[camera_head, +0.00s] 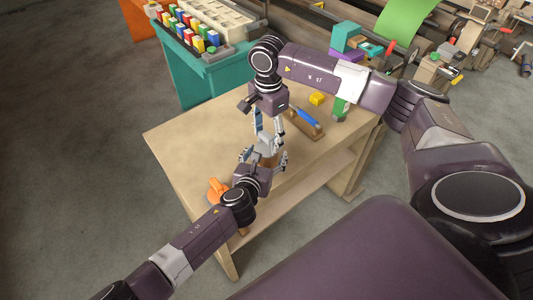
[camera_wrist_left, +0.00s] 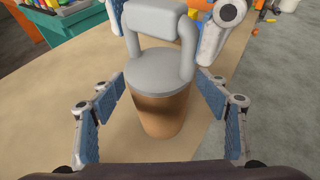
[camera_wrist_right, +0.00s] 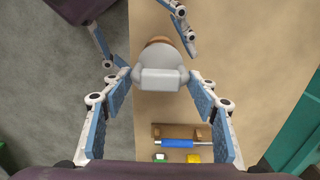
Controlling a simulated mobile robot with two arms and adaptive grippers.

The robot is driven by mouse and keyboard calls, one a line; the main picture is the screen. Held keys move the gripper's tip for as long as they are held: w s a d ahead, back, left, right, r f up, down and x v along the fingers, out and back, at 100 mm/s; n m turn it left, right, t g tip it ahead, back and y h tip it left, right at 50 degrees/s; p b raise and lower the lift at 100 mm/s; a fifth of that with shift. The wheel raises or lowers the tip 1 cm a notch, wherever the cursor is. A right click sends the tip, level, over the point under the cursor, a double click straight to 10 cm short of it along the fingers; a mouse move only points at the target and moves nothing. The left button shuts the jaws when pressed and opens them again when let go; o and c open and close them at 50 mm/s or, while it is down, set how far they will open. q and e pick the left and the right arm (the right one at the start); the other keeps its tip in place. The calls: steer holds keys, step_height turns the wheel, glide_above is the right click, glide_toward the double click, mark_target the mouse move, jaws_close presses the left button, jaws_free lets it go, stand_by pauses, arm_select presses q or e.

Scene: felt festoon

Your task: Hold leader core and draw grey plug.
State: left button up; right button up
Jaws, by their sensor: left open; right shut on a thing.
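The leader core (camera_wrist_left: 160,117) is a brown cylinder standing upright on the table. The grey plug (camera_wrist_left: 158,70) is a round disc with a loop handle and sits at the core's top; how deep it reaches is hidden. My right gripper (camera_wrist_right: 160,82) is shut on the plug's handle from above, with a finger at each end of it. My left gripper (camera_wrist_left: 161,80) is open, with its fingers on either side of the core near its top. In the head view the core (camera_head: 267,159) is partly hidden by my left gripper, and the plug (camera_head: 266,144) shows above it.
A wooden block with a blue roller (camera_head: 304,118) lies beyond the core, near a yellow block (camera_head: 316,98) and a green block (camera_head: 340,108). An orange object (camera_head: 216,189) is by my left wrist. A teal cabinet (camera_head: 205,80) stands behind the table. The table's left part is bare.

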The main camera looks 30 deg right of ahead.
stand_by(0.3)
arm_select(q)
steer(key=c, duration=1.3)
steer(key=shift+f, duration=0.1)
